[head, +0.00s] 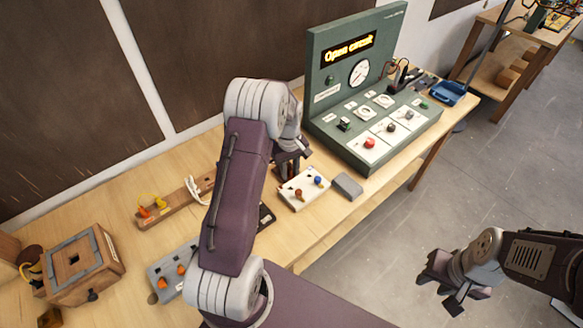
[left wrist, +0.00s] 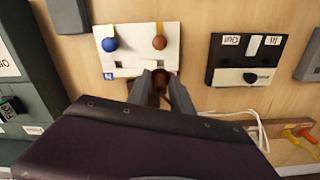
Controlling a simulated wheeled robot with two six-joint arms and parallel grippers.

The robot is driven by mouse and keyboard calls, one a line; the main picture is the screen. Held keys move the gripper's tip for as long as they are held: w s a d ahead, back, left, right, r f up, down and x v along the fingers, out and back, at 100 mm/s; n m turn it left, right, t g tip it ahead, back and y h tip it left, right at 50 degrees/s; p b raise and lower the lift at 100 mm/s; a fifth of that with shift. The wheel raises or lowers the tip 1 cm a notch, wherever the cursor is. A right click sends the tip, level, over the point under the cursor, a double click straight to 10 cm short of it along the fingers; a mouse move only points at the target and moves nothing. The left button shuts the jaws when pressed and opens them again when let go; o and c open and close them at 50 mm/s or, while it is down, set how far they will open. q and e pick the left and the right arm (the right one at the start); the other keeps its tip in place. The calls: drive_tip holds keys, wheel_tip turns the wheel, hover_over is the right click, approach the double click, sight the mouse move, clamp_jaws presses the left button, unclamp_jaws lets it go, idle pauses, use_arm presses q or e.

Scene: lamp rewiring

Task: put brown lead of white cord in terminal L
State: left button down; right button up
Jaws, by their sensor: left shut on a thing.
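The white terminal block (head: 308,199) lies on the bench with a blue knob and a brown knob; it also shows in the left wrist view (left wrist: 127,34). There its blue knob (left wrist: 109,44) is above an N label, and its brown knob (left wrist: 159,42) is nearest my fingers. No L label is readable. My left gripper (left wrist: 162,84) is shut on a brown lead (left wrist: 162,76) at the block's near edge, below the brown knob. Whether its tip is inside the terminal cannot be told. White cord (left wrist: 258,126) shows beside the gripper. My right gripper (head: 447,284) is open and empty, away from the bench.
A green test panel (head: 348,152) reading "Open circuit" stands right of the block. A grey block (head: 347,186) lies beside it. A black-and-white switch (left wrist: 238,76) lies on the other side. A wooden strip (head: 172,209) and wooden box (head: 92,277) are at left.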

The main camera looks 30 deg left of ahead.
sight(290, 176)
use_arm(q)
drive_tip(key=shift+d+f+b, duration=0.15)
drive_tip(key=shift+f+b, duration=0.7)
drive_tip(key=shift+f, duration=0.05)
wheel_tip(290, 176, down, 3)
drive_tip(key=shift+r+b, duration=0.2)
drive_tip(key=shift+b, duration=0.9)
drive_tip(key=shift+f+b, duration=0.45)
drive_tip(key=shift+f, duration=0.35)
drive_tip(key=shift+f, duration=0.6)
drive_tip(key=c, duration=1.1)
unclamp_jaws()
drive_tip(key=shift+o, duration=0.2)
drive_tip(key=shift+r, duration=0.1)
